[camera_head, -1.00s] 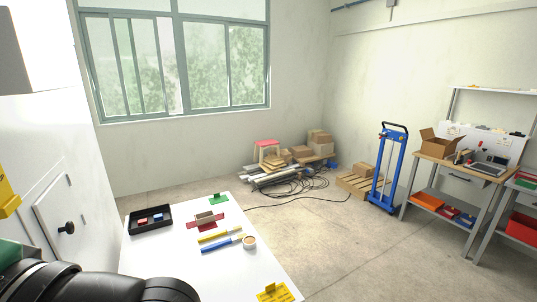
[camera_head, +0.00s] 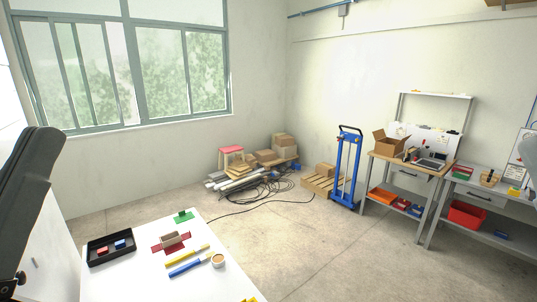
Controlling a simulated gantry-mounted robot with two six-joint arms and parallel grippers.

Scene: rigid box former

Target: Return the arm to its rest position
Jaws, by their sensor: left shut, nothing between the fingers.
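My right gripper is not in view.
The table holds a black tray (camera_head: 93,257) with small red and blue blocks, a small box (camera_head: 172,238) on a red mat, yellow and blue bars, a round cup (camera_head: 218,260) and a green piece (camera_head: 183,216). A blue hand truck (camera_head: 346,170) stands beyond open floor.

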